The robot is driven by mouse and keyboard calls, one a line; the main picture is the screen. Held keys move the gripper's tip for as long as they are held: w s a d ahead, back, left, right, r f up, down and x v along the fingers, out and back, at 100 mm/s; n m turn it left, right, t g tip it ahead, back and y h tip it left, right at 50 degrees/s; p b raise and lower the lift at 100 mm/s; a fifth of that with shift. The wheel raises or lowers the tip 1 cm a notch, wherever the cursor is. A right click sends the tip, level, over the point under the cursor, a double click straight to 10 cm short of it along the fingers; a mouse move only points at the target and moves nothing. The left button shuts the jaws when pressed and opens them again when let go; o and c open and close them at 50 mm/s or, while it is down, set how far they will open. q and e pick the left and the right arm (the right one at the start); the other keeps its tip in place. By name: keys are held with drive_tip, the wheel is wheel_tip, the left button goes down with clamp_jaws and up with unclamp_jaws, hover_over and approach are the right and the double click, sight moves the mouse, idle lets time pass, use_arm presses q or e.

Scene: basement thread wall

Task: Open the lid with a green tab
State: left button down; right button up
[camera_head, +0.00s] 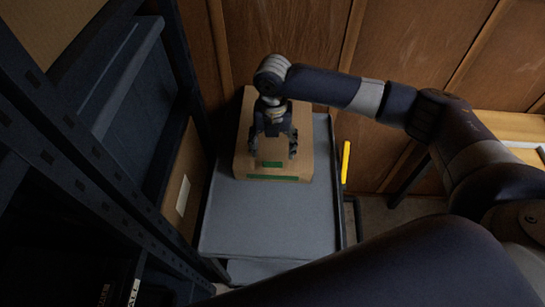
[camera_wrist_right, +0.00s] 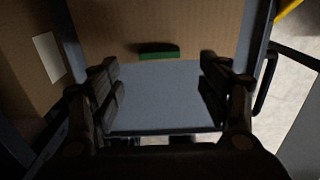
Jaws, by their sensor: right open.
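A brown cardboard box (camera_head: 303,165) sits on a grey cart (camera_head: 270,222). Its lid has a small green tab (camera_head: 272,164) near the front edge, with a longer green strip (camera_head: 272,178) just in front of it. My right gripper (camera_head: 273,150) is over the box, pointing down, fingers spread with nothing between them. In the right wrist view the box (camera_wrist_right: 160,22) fills the top, and a green tab (camera_wrist_right: 158,52) shows at its edge, ahead of the open fingers (camera_wrist_right: 162,80). Whether the fingers touch the box I cannot tell. My left gripper is not in view.
A dark metal shelf rack (camera_head: 100,165) stands close on the left, with another cardboard box (camera_head: 183,180) on it or beside it. A wooden wall (camera_head: 310,35) is behind. A yellow handle (camera_head: 345,162) is at the cart's right. The cart's front surface is clear.

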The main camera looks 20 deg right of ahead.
sight(273, 163)
wheel_tip(273, 163, down, 6)
drive_tip(key=shift+r+p, duration=0.1)
drive_tip(key=shift+p, duration=0.3)
drive_tip(key=shift+f, duration=0.55)
drive_tip(key=shift+w, duration=0.1)
drive_tip(key=c, duration=1.5)
drive_tip(key=r+g+p, duration=0.1)
drive_tip(key=r, duration=0.2)
drive_tip(key=w+r+p, duration=0.1)
drive_tip(key=r, duration=0.1)
drive_tip(key=r+g+y+p, duration=0.1)
drive_tip(key=r, duration=0.2)
drive_tip(key=shift+w+d+r+g+p, duration=0.2)
drive_tip(key=shift+d+r+g+p, duration=0.05)
drive_tip(key=shift+r+g+p, duration=0.05)
drive_tip(key=shift+c, duration=0.2)
drive_tip(key=w+d+r+p, duration=0.2)
drive_tip(key=w+r, duration=0.3)
drive_tip(key=r, duration=0.5)
drive_tip(key=shift+d+r, duration=0.2)
